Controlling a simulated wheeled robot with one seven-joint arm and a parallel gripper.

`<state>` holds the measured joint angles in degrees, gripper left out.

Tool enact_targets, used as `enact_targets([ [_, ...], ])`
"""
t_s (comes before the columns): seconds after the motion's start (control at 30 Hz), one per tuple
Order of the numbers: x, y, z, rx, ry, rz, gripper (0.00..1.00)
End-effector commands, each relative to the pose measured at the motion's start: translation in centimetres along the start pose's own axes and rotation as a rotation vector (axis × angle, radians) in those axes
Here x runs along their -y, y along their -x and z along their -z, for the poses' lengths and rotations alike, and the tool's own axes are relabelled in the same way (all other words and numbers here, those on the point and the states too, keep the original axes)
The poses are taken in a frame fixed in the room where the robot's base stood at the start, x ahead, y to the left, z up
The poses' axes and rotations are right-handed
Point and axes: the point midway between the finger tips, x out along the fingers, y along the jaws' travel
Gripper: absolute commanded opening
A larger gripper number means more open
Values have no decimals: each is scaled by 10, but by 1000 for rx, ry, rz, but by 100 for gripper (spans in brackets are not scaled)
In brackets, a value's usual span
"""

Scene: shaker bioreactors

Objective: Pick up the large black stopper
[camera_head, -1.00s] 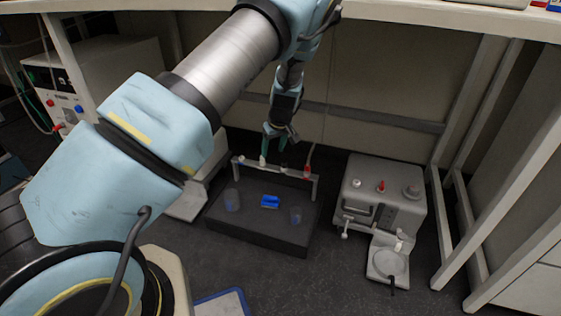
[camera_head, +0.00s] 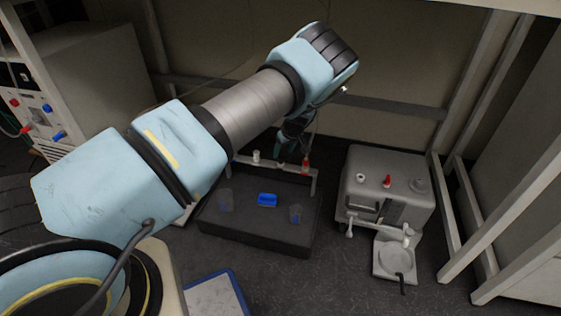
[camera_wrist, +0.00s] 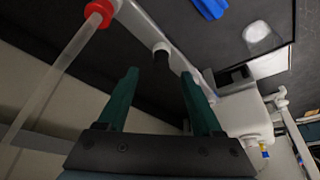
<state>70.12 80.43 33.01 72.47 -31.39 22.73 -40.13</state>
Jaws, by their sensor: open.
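My gripper (camera_wrist: 160,73) is open in the wrist view, its two green fingers apart with nothing held between them. A dark stopper-like piece (camera_wrist: 162,58) with a pale top sits on the white rail just beyond and between the fingertips; it looks like the black stopper, but it is small and dark. In the head view my gripper (camera_head: 288,146) is low over the rail, partly hidden by my arm, and the black stopper cannot be made out clearly there.
The white rail (camera_wrist: 150,25) carries a red cap (camera_wrist: 101,10) with a clear tube at left. Below it is a dark tray (camera_head: 250,232) with a blue block (camera_head: 267,200) and two clear vessels. A grey machine (camera_head: 370,180) stands at right; a table leg is farther right.

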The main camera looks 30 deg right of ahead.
Motion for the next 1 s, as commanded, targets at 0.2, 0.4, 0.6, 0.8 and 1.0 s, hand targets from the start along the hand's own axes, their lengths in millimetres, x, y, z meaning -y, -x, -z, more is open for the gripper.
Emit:
enact_targets([
  [0.2, 1, -34, 1, 0, -1, 1, 67],
  [0.4, 1, -40, 2, 0, -1, 0, 67],
  [0.6, 1, -39, 2, 0, -1, 0, 59],
  [0.8, 1, -39, 2, 0, -1, 0, 37],
  [1.0, 1, -39, 2, 0, -1, 0, 14],
])
